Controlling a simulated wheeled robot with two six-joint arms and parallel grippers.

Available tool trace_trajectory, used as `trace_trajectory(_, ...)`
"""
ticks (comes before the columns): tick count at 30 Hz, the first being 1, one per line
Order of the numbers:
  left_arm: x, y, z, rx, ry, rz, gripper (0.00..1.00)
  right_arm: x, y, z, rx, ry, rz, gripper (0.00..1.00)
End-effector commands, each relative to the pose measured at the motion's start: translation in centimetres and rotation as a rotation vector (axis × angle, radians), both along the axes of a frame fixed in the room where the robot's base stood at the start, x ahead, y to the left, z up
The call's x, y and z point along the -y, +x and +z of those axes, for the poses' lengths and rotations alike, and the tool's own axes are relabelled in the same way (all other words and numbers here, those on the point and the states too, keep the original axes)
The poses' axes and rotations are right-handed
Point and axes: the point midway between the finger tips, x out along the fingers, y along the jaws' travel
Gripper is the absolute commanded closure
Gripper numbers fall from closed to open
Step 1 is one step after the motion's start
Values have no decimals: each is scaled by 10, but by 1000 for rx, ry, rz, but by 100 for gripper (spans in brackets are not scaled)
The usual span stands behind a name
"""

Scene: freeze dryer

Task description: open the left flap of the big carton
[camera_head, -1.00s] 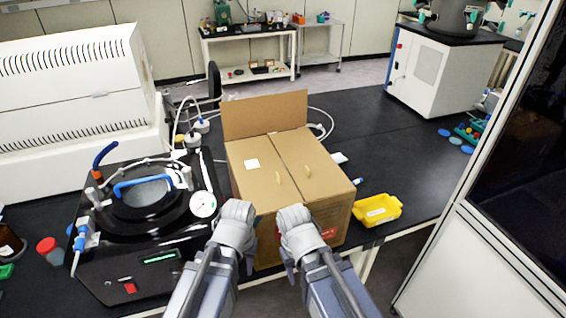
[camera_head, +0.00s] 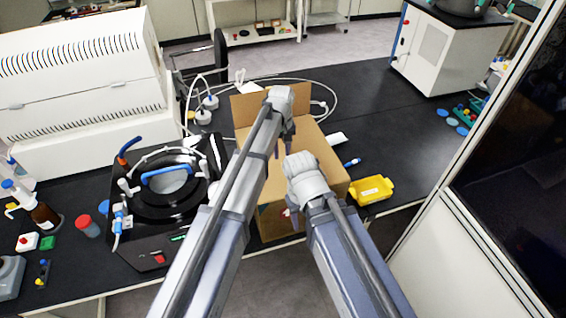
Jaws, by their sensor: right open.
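The big brown carton (camera_head: 276,226) stands on the black bench with its back flap (camera_head: 247,108) raised. Its top looks closed by two side flaps. The right flap (camera_head: 315,143) shows in part, while my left arm hides most of the left flap. My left gripper (camera_head: 285,147) points down over the carton's top, near the seam between the flaps. Its fingertips are too small and covered to tell their opening or any contact. My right gripper (camera_head: 294,210) is open and lower, at the carton's front edge, with its fingers mostly hidden behind its wrist.
A black device with a blue-handled round lid (camera_head: 168,180) stands close on the carton's left. A yellow tray (camera_head: 371,190) lies to its right, with a blue-capped tube (camera_head: 353,162) nearby. A white cable loops behind the carton.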

Motion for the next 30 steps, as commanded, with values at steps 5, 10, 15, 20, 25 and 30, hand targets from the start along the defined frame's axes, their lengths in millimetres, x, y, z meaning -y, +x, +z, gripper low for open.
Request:
trace_trajectory(5, 5, 3, 0, -2, 0, 9, 64, 0, 0, 0, 0, 0, 0, 50)
trace_trajectory(10, 4, 2, -6, -1, 1, 7, 64, 0, 0, -6, 0, 0, 3, 50)
trace_trajectory(15, 4, 2, -20, -1, 1, 7, 64, 0, 0, -20, 0, 0, 9, 50)
trace_trajectory(20, 4, 2, -40, -1, 1, 6, 64, 0, 0, -40, 0, -1, 16, 50)
trace_trajectory(25, 4, 2, -62, -1, 1, 6, 64, 0, 1, -62, 1, -1, 14, 50)
trace_trajectory(30, 4, 2, -77, -1, 1, 6, 64, 0, 1, -77, 2, -1, 12, 50)
